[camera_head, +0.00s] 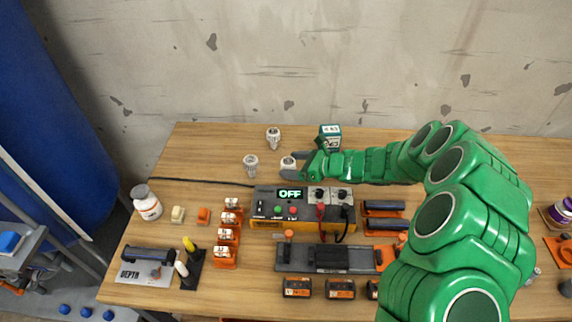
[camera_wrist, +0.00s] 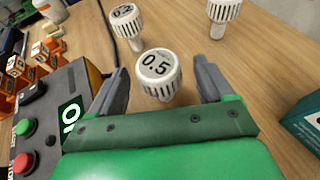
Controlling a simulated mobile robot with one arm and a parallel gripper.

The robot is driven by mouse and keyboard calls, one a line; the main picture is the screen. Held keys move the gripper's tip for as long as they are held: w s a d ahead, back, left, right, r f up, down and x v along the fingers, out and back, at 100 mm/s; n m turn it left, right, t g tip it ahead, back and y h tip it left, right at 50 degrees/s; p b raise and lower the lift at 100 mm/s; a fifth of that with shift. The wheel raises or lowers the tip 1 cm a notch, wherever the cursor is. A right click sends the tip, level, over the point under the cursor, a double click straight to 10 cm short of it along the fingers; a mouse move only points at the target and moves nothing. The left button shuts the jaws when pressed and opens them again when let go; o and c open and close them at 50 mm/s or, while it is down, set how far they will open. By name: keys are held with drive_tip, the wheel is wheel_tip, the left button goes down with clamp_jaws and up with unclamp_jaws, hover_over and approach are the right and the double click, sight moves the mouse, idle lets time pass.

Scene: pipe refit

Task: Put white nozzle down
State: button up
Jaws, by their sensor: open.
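A white nozzle marked 0.5 (camera_wrist: 158,70) stands on the wooden table, its numbered cap tilted toward the camera in the wrist view. In the head view this nozzle (camera_head: 288,162) is at the left end of my arm, behind the control box. My gripper (camera_head: 292,171) is open, and its two grey fingers (camera_wrist: 161,82) stand on either side of the nozzle with gaps showing. A second white nozzle marked 0.2 (camera_wrist: 126,20) and a third (camera_wrist: 224,12) stand apart, farther off.
The control box (camera_head: 300,206) with an OFF display is close in front of my gripper. A green and white box (camera_head: 330,137) stands to the right, also at the wrist view's right edge (camera_wrist: 304,118). Bare table lies left of the nozzles.

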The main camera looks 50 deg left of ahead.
drive_tip(key=v, duration=0.8)
drive_tip(key=shift+d, duration=0.1)
